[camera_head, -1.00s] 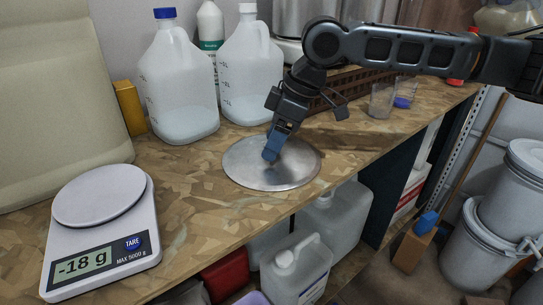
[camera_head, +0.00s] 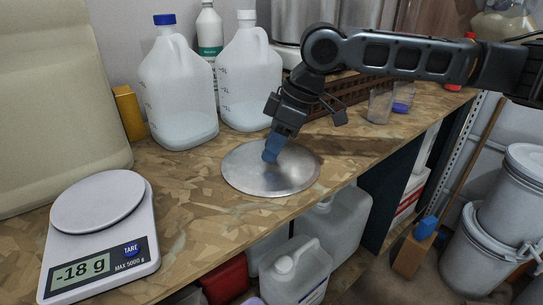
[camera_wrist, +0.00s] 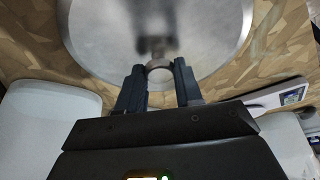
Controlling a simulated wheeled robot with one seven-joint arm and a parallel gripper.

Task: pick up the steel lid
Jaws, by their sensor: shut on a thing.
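The steel lid (camera_head: 245,175) is a flat, round, shiny disc lying on the wooden worktop. It appears flat, with no clear gap under its rim. My gripper (camera_head: 271,156) reaches down from above to the lid's middle, its blue-grey fingers hiding the knob in the head view. In the wrist view the lid (camera_wrist: 100,38) fills the top. A small round knob (camera_wrist: 158,72) sits between the two fingers of my gripper (camera_wrist: 159,80), which is shut on it.
Two white jugs (camera_head: 178,95) and a bottle (camera_head: 209,40) stand behind the lid. A scale (camera_head: 105,215) reading -18 g is at left. A brown crate (camera_head: 345,90) and clear cups (camera_head: 380,104) stand behind and right. The worktop's front edge (camera_head: 225,250) is close.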

